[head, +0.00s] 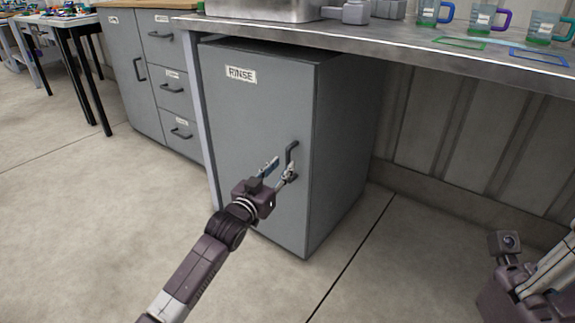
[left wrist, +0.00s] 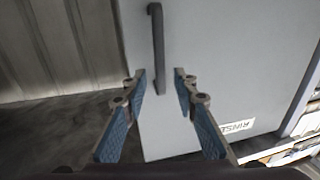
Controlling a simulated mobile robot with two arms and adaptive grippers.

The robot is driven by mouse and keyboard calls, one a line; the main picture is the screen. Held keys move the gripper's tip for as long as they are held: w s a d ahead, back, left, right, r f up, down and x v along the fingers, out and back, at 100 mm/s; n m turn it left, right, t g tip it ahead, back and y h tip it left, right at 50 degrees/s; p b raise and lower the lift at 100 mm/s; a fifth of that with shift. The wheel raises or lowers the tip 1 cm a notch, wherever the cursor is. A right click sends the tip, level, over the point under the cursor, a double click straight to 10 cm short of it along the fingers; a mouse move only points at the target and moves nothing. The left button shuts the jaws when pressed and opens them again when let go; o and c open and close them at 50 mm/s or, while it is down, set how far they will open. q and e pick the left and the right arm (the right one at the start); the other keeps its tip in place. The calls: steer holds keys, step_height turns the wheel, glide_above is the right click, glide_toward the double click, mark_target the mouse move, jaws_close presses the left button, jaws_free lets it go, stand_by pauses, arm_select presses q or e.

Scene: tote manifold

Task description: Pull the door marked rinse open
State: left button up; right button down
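The grey cabinet door marked RINSE (head: 250,135) fills the middle of the head view and looks shut, flush with its cabinet. Its dark vertical bar handle (head: 291,158) sits near the door's right edge. My left gripper (head: 280,168) is in front of the door at the handle's height, with its fingers spread. In the left wrist view the handle (left wrist: 158,48) lies beyond the open fingertips (left wrist: 160,75), roughly between them, and nothing is held. The RINSE label shows there upside down (left wrist: 237,126). My right gripper (head: 505,243) is at the lower right; its fingers cannot be made out.
A metal counter (head: 400,38) runs above the cabinet, with several cups (head: 482,20) at its right. Grey drawers and another door (head: 135,75) stand to the left. The floor (head: 110,210) in front of the door is clear apart from my arm.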

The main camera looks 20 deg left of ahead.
mark_target(287, 161)
arm_select(q)
steer(key=shift+w+d+f+b, duration=0.15)
steer(key=shift+w+b, duration=0.15)
steer(key=shift+w, duration=0.45)
steer(key=shift+w+d+r+b, duration=0.1)
steer(key=shift+w+b, duration=0.25)
steer(key=shift+w, duration=0.45)
steer(key=shift+w+d+f+b, duration=0.15)
steer(key=shift+w+b, duration=0.15)
steer(key=shift+w, duration=0.45)
steer(key=shift+r, duration=0.1)
steer(key=shift+c, duration=0.3)
jaws_close()
